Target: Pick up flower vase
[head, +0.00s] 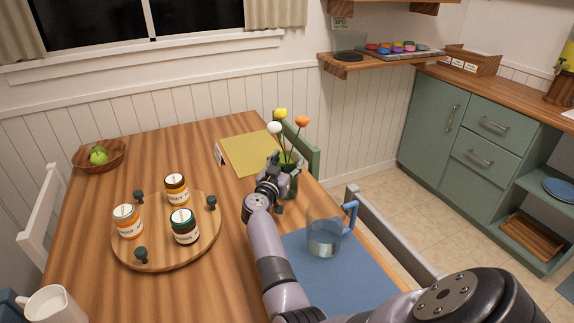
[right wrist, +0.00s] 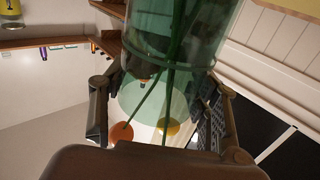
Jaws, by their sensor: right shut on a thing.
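The flower vase (head: 290,184) is green glass with white, yellow and orange flowers. In the head view it is near the right side of the wooden table, partly hidden by my right gripper (head: 270,180). In the right wrist view the vase (right wrist: 172,45) is between the two fingers of my right gripper (right wrist: 160,115), with stems and an orange and a yellow flower showing. The right gripper is shut on the vase. I cannot tell whether its base touches the table. My left gripper is not in view.
A glass pitcher (head: 324,238) with a blue handle stands on a blue placemat (head: 350,275) close to my right arm. A round wooden tray (head: 205,232) holds several jars. A yellow placemat (head: 250,153) and a chair (head: 300,140) are beyond the vase.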

